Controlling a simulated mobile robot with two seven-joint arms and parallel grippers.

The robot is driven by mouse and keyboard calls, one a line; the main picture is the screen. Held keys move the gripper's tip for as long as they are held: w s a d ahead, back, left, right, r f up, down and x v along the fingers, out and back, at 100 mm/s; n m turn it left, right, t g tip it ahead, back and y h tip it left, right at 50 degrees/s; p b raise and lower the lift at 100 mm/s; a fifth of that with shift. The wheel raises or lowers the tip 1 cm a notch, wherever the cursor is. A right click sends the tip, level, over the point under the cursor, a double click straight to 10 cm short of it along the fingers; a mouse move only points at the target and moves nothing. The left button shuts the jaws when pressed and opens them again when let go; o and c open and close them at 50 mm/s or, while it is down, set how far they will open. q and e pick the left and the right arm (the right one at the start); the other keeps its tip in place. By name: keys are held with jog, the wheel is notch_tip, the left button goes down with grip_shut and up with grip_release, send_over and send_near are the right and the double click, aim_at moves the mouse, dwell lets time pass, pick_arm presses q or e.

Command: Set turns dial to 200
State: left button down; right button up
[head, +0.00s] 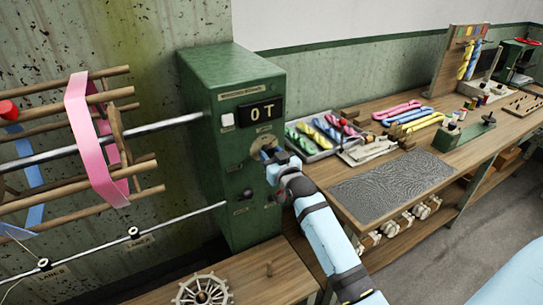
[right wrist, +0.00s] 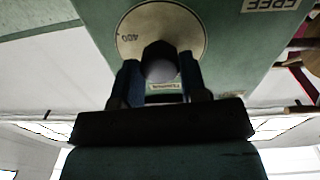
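The turns dial (head: 259,145) is a pale round plate on the front of the green machine box (head: 233,100). A display (head: 263,112) above it reads "0 T". My right gripper (head: 270,155) is at the dial and covers part of it. In the right wrist view the dial plate (right wrist: 130,32) shows an upside-down "400", and its dark knob (right wrist: 160,62) sits between the two fingers of my right gripper (right wrist: 161,78). The fingers appear to touch the knob on both sides. The other dial marks are hidden or too small to read. My left gripper is out of view.
A dark lever knob (head: 247,194) sits lower on the box. A wooden reel with a pink ribbon (head: 84,130) is at left. At right, a workbench (head: 337,172) carries a tray of coloured skeins (head: 318,155) and a grey mat (head: 392,186). A spoked wheel (head: 202,291) lies in front.

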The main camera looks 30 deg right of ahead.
jog(key=shift+n, duration=0.3)
jog(key=shift+r+n+p, duration=0.1)
jog(key=shift+n+p, duration=0.5)
jog(key=n+p, duration=0.1)
jog(key=n, duration=0.1)
jog(key=shift+n, duration=0.3)
jog(key=n+p, duration=0.1)
jog(key=n, duration=0.3)
jog(key=shift+n, duration=1.8)
jog(key=o, duration=0.9)
